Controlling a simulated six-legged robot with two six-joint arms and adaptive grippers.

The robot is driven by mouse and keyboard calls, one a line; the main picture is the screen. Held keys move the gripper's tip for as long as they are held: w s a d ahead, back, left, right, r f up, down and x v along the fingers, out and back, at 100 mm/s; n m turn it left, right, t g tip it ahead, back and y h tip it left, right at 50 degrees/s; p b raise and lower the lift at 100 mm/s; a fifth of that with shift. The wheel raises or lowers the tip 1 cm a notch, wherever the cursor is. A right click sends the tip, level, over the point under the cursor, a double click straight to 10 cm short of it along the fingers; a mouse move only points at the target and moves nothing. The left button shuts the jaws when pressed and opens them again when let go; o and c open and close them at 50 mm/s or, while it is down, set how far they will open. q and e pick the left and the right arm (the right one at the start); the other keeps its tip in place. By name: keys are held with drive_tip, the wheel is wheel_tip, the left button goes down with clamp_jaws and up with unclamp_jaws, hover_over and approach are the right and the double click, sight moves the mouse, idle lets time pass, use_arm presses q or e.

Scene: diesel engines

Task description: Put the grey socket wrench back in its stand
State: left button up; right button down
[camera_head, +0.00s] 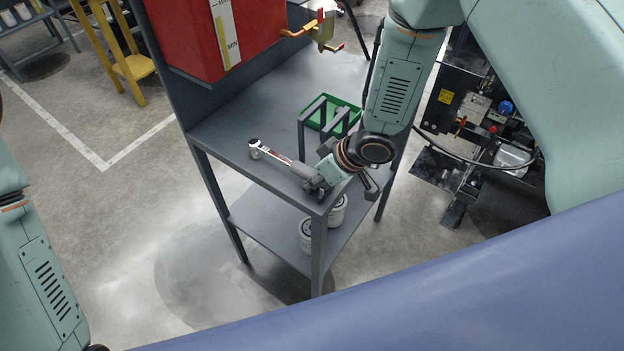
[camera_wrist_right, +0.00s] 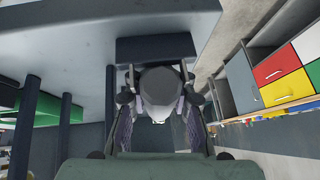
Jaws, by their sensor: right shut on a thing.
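The grey socket wrench (camera_head: 280,157) has a silver ratchet head pointing left and a thicker grey handle. It is above the front part of the grey table. My right gripper (camera_head: 318,180) is shut on the handle end near the table's front corner. In the right wrist view the handle (camera_wrist_right: 160,90) sits between both fingers (camera_wrist_right: 162,110). Whether the wrench touches the tabletop I cannot tell. A grey post frame, which looks like the stand (camera_head: 305,125), rises on the table behind the wrench. My left arm shows at the left edge; its gripper is out of view.
A green tray (camera_head: 345,108) lies beside the post frame, partly behind my right arm. A red tank (camera_head: 200,35) with a tap (camera_head: 322,30) is above the table's back left. White canisters (camera_head: 307,234) stand on the lower shelf. The tabletop (camera_head: 230,130) left of the frame is clear.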

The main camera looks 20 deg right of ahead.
drive_tip(key=shift+f, duration=0.1)
idle(0.3)
drive_tip(key=c, duration=1.4)
unclamp_jaws()
drive_tip(key=o, duration=0.4)
drive_tip(key=shift+s, duration=0.1)
drive_tip(key=shift+c, duration=0.2)
drive_tip(key=shift+o, duration=0.3)
drive_tip(key=o, duration=0.3)
drive_tip(key=shift+w, duration=0.2)
drive_tip(key=shift+s+d+r+p, duration=0.1)
drive_tip(key=shift+d+r+p, duration=0.05)
drive_tip(key=shift+r+p, duration=0.4)
drive_tip(key=shift+p+v, duration=0.85)
drive_tip(key=shift+v, duration=0.05)
